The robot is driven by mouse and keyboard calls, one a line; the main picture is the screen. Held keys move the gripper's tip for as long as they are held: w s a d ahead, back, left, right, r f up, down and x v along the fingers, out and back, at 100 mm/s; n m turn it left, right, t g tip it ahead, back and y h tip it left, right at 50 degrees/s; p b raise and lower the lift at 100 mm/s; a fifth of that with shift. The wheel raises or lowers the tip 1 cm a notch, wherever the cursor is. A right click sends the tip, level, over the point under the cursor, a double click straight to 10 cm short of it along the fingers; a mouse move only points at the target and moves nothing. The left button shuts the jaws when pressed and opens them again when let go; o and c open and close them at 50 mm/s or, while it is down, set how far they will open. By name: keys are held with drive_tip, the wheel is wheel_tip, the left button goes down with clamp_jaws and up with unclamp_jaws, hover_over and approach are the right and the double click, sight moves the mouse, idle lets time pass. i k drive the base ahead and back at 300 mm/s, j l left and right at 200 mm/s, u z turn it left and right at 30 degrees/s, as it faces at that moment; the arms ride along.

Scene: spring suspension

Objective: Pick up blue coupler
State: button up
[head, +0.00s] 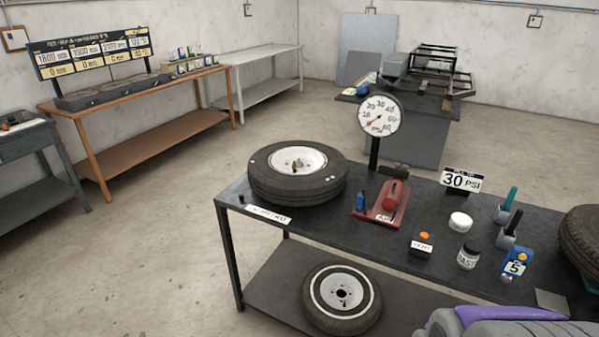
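A small blue upright piece (360,199), which looks like the blue coupler, stands at the left edge of a red base plate (383,217) on the dark workbench. A red rounded pump-like body (394,194) sits just to its right on the same plate. The blue piece is small in the head view, so its shape is not clear. Another blue item (517,262) with a white "5" label is at the right of the bench. My gripper's fingers do not show in this view.
The dark bench (330,231) also holds a tire (268,188) at left, a pressure gauge (380,115) behind, a "30 PSI" sign (462,181), a black box with orange button (422,245), and jars (468,256). Another tire (325,312) lies on the lower shelf.

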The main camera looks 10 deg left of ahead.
sight(359, 207)
drive_tip(key=i+j+z, duration=0.25)
drive_tip(key=i+j, duration=0.15)
drive_tip(key=i+j+z, duration=0.25)
drive_tip(key=i+j, duration=0.2)
drive_tip(key=i+j+z, duration=0.2)
drive_tip(key=j, duration=0.45)
drive_tip(key=i, duration=0.15)
